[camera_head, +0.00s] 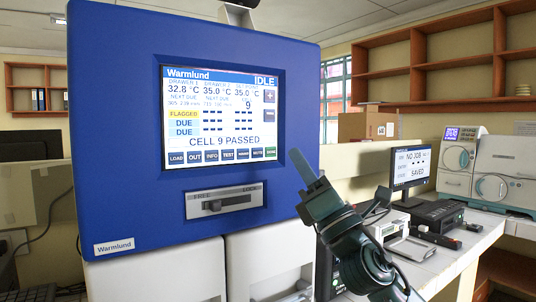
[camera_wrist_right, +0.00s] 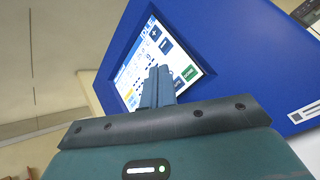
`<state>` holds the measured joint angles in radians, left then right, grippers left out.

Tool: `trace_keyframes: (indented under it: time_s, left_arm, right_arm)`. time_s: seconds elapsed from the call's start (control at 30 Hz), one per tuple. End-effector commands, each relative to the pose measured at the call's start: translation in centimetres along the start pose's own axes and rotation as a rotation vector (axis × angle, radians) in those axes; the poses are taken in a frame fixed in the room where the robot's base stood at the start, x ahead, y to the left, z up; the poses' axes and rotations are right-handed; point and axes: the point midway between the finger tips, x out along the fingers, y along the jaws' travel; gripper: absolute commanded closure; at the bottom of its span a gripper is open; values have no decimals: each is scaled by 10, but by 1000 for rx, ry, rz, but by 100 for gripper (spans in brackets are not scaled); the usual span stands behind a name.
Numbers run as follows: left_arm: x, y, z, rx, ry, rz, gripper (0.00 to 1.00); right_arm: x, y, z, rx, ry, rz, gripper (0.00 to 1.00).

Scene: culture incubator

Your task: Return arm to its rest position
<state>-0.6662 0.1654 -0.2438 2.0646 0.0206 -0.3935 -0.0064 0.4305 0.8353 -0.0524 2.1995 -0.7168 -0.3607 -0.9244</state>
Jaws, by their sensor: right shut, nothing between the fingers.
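My right gripper (camera_head: 303,166) is in front of the right edge of the blue Warmlund incubator (camera_head: 120,130), its fingers pointing up and to the left. In the right wrist view its fingers (camera_wrist_right: 157,84) are shut together with nothing between them, and they overlap the lower part of the screen (camera_wrist_right: 135,70). In the head view the screen (camera_head: 220,112) reads IDLE and CELL 9 PASSED. Below it is a FREE/LOCK slider (camera_head: 226,203). I cannot tell the gap between fingertips and panel. My left gripper is out of view.
White drawer fronts (camera_head: 155,275) are below the blue housing. A bench (camera_head: 445,258) at the right holds a small monitor (camera_head: 411,166), a black box (camera_head: 440,215) and white instruments (camera_head: 503,172). A cardboard box (camera_head: 367,125) stands behind. Shelves (camera_head: 440,70) line the back wall.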

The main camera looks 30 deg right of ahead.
Motion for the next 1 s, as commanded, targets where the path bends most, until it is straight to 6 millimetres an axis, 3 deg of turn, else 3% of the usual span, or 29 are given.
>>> trace_keyframes:
  time_s: [0.27,0.37,0.47,0.6,0.73,0.87,1.0]
  left_arm:
    - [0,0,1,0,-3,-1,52]
    - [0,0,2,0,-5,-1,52]
    - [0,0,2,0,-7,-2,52]
    - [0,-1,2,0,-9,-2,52]
    - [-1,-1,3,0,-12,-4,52]
    - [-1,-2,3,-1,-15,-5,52]
    - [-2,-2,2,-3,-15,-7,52]
  right_arm:
    - [-2,-3,-4,14,6,-8,100]
    - [-14,-20,-26,114,44,-64,100]
    - [-41,-50,-69,309,105,-179,100]
    - [-103,-90,-142,652,173,-403,100]
    - [-174,-112,-204,965,188,-638,100]
    - [-257,-118,-260,1269,146,-897,100]
    - [-352,-104,-308,1574,27,-1193,100]
